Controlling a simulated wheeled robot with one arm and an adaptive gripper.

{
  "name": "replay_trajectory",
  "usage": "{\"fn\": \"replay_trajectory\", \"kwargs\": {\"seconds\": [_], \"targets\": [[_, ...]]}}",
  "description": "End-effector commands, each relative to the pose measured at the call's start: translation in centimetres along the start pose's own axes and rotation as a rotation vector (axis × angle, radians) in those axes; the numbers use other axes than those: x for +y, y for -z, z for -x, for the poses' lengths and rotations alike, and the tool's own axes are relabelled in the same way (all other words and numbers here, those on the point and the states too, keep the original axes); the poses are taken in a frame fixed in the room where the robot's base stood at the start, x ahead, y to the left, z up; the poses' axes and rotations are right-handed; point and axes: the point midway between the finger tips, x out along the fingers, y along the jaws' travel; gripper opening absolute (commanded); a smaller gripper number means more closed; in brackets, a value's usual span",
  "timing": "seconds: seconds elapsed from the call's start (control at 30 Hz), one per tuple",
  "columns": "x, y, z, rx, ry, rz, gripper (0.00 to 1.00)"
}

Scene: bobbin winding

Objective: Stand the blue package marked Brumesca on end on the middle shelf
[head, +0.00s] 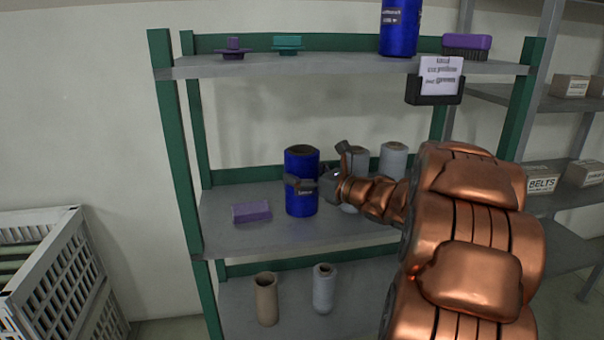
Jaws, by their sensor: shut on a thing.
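A blue cylindrical package (301,165) is upright at the middle shelf (255,238), its open dark top facing up and its base appearing to meet the board. A dark label on its front is too small to read surely and is partly covered by a finger. My gripper (305,184) reaches in from the right and is shut on this package, with one finger across its front. The far finger is mostly hidden. Another blue package (400,30) with a dark label stands on the top shelf, cut off by the picture's top edge.
A purple block (252,212) lies left of the held package. Grey rolls (394,160) stand behind my gripper. A brown tube (266,300) and a grey roll (324,288) stand below. Brushes and a card holder (434,92) are above. A crate (60,270) is at left.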

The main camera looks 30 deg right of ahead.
Motion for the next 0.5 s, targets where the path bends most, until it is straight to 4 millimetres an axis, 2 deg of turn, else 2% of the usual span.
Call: {"fn": "replay_trajectory", "kwargs": {"seconds": [0.1, 0.13, 0.23, 0.5], "targets": [[0.0, -0.06, 0.0, -0.001, 0.0, 0.001, 0.41], [0.0, -0.05, 0.0, -0.001, 0.0, 0.0, 0.91], [0.0, -0.04, 0.0, -0.001, 0.0, 0.001, 1.0], [0.02, 0.01, -0.01, 0.0, -0.001, 0.0, 1.0]]}}
